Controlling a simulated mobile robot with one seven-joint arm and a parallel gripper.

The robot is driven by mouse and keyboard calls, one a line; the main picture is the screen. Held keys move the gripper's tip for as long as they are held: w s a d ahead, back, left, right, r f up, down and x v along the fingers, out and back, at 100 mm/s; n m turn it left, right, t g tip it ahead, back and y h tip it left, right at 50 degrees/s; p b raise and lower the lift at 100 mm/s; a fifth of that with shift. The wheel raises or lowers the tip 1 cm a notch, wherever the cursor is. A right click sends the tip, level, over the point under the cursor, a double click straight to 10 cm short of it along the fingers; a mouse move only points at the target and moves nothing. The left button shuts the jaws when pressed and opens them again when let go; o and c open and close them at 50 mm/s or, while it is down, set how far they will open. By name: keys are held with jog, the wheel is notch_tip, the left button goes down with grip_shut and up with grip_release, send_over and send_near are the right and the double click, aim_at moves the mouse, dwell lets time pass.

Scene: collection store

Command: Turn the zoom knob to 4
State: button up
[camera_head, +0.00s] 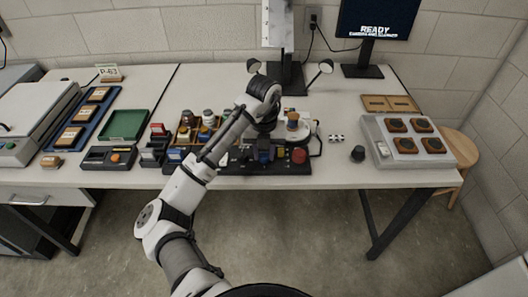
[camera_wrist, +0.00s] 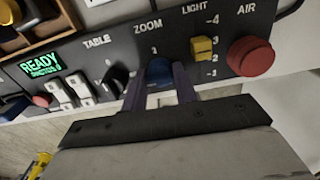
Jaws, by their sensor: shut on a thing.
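The zoom knob (camera_wrist: 160,70) is a blue knob under the word ZOOM on the dark control panel (camera_wrist: 130,45) in the wrist view. My gripper (camera_wrist: 161,85) has one finger on each side of the knob and is shut on it. A digit that looks like 3 shows just above the knob. The other zoom marks and the knob's pointer are hidden or too small to read. In the head view my arm reaches down to the panel (camera_head: 235,167) and mostly covers the knob.
Right of the knob are a yellow light slider (camera_wrist: 202,47) and a big red air button (camera_wrist: 250,57). Left are a black table knob (camera_wrist: 117,80), white switches (camera_wrist: 70,94) and a green READY display (camera_wrist: 41,66). A grey box (camera_head: 380,130) stands at the right.

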aim_at(264, 153)
jog(key=o, duration=1)
jog(key=shift+c, duration=0.2)
notch_tip(264, 153, up, 14)
dwell(0.4)
